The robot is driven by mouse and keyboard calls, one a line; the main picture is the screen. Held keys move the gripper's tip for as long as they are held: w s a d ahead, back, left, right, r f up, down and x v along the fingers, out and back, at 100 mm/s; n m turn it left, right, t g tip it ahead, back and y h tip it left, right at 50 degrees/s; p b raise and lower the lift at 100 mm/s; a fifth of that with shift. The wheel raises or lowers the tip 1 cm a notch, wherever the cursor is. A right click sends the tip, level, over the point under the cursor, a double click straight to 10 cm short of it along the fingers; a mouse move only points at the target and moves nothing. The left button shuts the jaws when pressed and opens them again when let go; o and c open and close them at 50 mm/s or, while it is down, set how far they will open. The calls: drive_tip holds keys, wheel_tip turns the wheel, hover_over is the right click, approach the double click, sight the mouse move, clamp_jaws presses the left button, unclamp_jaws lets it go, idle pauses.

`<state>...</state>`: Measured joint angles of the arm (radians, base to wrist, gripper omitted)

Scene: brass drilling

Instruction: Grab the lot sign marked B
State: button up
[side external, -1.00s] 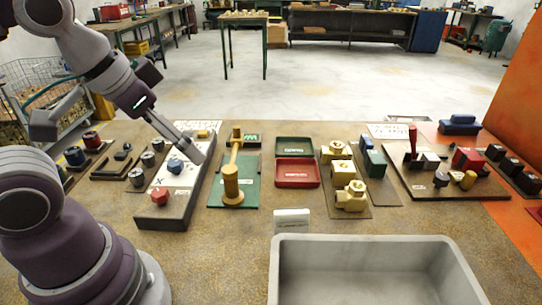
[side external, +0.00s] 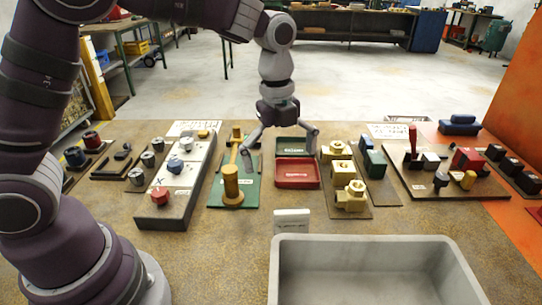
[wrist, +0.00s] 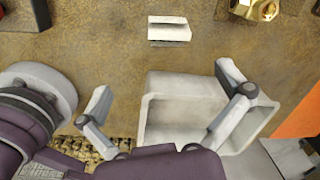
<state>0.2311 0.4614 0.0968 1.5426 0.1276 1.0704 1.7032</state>
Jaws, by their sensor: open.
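A small white folded sign (side external: 292,217) stands on the bench just behind the grey bin, with dark lettering on its front too small to read. It also shows in the wrist view (wrist: 169,30), at the top centre, beyond my fingertips. I cannot tell whether it bears a B. My gripper (side external: 279,153) is open and empty, fingers spread wide and pointing down, above and behind the sign near the green and red trays. In the wrist view my open fingers (wrist: 163,82) frame the space below the sign, apart from it.
The grey bin (side external: 375,240) fills the front centre. A red tray (side external: 297,174), a green mat with a brass mallet (side external: 231,186) and brass fittings (side external: 350,195) lie behind the sign. A button box (side external: 170,210) stands left. Bare bench surrounds the sign.

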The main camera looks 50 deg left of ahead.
sight(292, 212)
drive_tip(key=f+m, duration=0.2)
drive_tip(key=w+d+f+m, duration=0.1)
drive_tip(key=shift+g, duration=0.4)
drive_tip(key=shift+m, duration=0.3)
drive_tip(key=f, duration=1)
drive_tip(key=shift+w+d+f, duration=0.2)
drive_tip(key=shift+w+d, duration=0.05)
drive_tip(key=shift+w, duration=0.15)
drive_tip(key=c, duration=1.2)
